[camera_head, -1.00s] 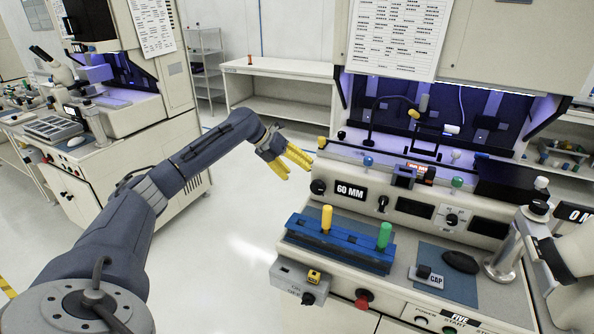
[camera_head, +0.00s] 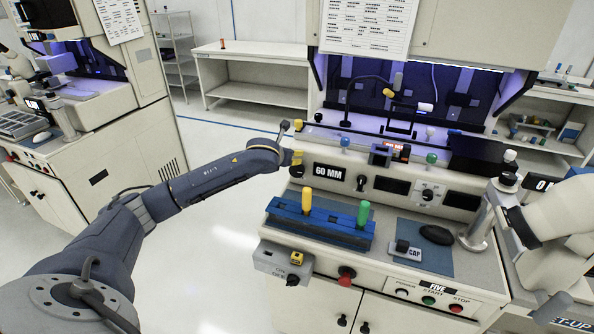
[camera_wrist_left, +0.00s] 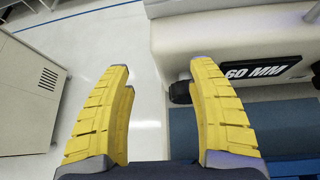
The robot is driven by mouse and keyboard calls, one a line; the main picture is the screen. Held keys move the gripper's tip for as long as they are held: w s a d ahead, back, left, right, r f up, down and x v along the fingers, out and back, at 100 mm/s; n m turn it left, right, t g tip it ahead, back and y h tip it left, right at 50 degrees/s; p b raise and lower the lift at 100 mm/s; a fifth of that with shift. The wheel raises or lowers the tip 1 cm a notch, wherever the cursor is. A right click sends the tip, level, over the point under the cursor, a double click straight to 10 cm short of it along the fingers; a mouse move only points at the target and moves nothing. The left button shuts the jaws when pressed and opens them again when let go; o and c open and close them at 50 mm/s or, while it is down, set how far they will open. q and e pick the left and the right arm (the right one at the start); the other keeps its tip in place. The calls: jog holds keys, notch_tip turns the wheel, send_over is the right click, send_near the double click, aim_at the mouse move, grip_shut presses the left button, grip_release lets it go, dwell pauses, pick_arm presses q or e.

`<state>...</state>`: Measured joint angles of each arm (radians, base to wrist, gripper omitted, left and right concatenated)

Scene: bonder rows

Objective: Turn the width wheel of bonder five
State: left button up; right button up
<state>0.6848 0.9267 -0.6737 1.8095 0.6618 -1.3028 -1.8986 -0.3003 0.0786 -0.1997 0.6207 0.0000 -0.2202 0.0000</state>
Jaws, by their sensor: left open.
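Bonder five carries a FIVE plate (camera_head: 436,288) on its front. A black knob (camera_head: 297,171), which looks like the width wheel, sits at the panel's left end beside the 60 MM label (camera_head: 330,172). My left gripper (camera_head: 297,157) has yellow fingers and is at that end of the panel, close to the knob. In the left wrist view the gripper (camera_wrist_left: 160,64) is open and empty. The knob (camera_wrist_left: 180,91) shows between the fingers, nearer the right one, which partly covers it. I cannot tell whether they touch. My right gripper is out of view.
A blue fixture (camera_head: 320,223) with a yellow peg (camera_head: 306,201) and a green peg (camera_head: 363,214) stands below the panel. A grey box (camera_head: 283,264) hangs at the front left. A white microscope (camera_head: 560,215) stands at the right. Open floor lies left of the bonder.

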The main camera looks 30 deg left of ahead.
aim_at(296, 171)
pick_arm(q)
jog(key=shift+m+t+y, duration=0.5)
jog(key=shift+m+t, duration=0.2)
jog(key=shift+m, duration=0.2)
jog(key=s+d+f, duration=0.4)
jog(key=shift+s+d, duration=0.15)
jog(key=shift+d, duration=0.15)
jog(key=shift+d+f, duration=0.1)
jog(key=shift+f, duration=0.05)
jog(key=shift+x, duration=3.6)
jog(key=c, duration=1)
